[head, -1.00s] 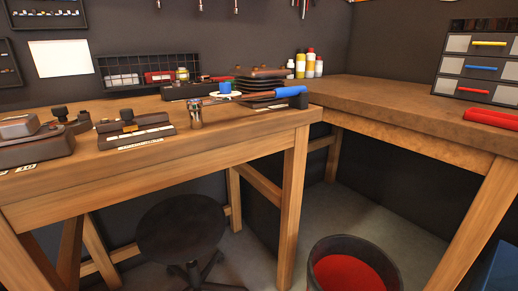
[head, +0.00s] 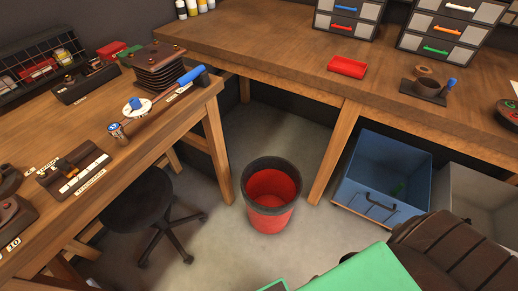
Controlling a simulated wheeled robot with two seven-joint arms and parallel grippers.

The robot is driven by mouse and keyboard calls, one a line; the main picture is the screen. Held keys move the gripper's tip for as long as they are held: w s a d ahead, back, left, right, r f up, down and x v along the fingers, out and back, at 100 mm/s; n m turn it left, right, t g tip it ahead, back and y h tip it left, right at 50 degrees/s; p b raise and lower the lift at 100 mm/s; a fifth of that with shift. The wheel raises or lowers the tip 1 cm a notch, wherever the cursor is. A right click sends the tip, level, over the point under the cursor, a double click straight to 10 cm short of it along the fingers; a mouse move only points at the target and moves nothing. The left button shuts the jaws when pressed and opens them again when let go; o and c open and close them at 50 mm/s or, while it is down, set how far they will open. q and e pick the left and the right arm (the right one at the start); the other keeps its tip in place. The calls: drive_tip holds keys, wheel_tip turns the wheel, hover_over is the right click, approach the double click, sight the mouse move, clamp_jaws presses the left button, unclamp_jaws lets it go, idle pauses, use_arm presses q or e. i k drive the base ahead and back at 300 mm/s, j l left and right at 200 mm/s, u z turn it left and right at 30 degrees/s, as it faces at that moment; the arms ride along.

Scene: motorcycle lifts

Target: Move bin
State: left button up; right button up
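A red bin (head: 268,214) with a dark rim stands upright on the grey floor, in the corner between the two wooden workbenches. It looks empty, with a red inside. Neither of my grippers shows in the head view, so nothing is seen touching the bin.
A black stool (head: 140,207) stands left of the bin, by the left workbench (head: 120,165). The right workbench (head: 270,50) runs behind. A blue crate (head: 380,175), a grey box (head: 480,200), a brown ribbed object (head: 450,255) and a green surface (head: 365,270) are at right. Floor around the bin is open.

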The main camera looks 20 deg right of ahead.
sight(271, 187)
drive_tip(key=z, duration=0.95)
drive_tip(key=l, duration=0.1)
drive_tip(key=u, duration=0.05)
